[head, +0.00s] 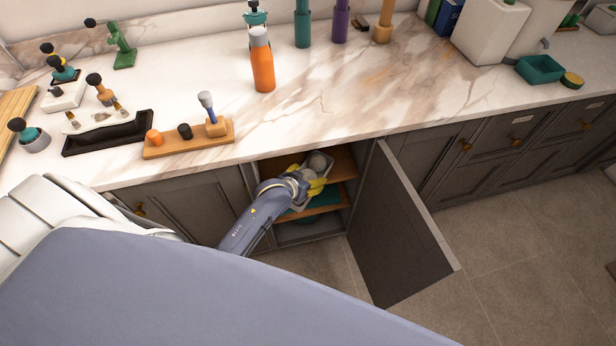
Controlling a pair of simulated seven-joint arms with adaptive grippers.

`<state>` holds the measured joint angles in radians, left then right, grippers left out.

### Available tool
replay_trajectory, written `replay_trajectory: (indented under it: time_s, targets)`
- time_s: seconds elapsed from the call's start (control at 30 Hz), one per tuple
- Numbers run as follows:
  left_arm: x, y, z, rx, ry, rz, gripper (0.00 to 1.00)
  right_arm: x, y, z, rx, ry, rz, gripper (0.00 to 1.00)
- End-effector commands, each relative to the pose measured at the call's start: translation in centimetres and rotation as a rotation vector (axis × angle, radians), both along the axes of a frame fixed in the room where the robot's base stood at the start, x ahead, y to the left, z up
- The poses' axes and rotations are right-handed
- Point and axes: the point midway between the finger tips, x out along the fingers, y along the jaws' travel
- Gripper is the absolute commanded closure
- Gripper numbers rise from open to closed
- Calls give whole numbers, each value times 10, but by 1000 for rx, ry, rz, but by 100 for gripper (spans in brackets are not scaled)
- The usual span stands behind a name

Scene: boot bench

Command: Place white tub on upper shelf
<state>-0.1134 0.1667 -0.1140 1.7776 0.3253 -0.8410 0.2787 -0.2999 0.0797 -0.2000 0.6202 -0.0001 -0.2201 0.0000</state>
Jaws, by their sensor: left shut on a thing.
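I cannot tell whether the tub touches the shelf. A lower wooden shelf (328,202) with something teal on it lies below. My right gripper is not in view.
The cabinet door (398,228) stands open to the right of the opening. The marble counter edge passes above the gripper. On the counter are an orange bottle (262,66), a wooden holder (190,139) and a black tray (108,135).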

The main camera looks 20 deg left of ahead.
Motion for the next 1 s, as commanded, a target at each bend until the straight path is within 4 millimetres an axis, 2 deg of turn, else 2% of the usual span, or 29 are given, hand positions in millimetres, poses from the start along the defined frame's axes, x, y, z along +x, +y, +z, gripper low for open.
replay_trajectory:
  time_s: [0.3, 0.33, 0.5, 0.83, 1.0]
  targets:
    - [0, 0, -2, 0, -1, 0, 65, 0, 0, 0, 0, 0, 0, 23]
    - [0, 0, -2, 0, 0, 0, 21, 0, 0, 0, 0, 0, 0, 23]
    - [0, 0, -2, 0, 0, 0, 2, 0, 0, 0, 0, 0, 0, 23]
    - [0, 0, 1, 0, -1, 0, 0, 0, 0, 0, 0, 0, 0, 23]
    - [-14, 1, 10, -1, 0, 0, 0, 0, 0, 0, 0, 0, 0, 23]
